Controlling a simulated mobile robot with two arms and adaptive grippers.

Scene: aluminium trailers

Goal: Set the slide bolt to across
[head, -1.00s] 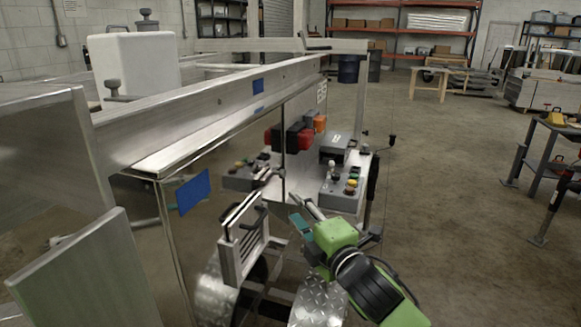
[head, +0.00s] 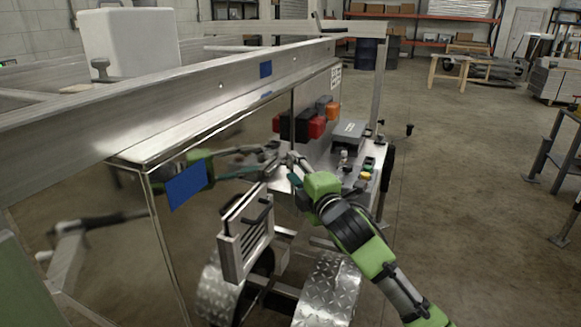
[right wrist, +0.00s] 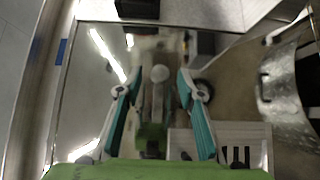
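The shiny metal trailer panel (head: 235,150) has a vertical seam and mirrors my green right arm. My right gripper (head: 291,168) is close to the panel near this seam, below the red and orange lamps. In the head view the gripper and reflections hide the bolt. My left gripper is not in view.
Red and orange lamps (head: 317,123) stick out above my right gripper. A slatted metal bracket (head: 246,238) and treadplate fenders (head: 329,288) lie below. Open floor (head: 455,190) is at the right.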

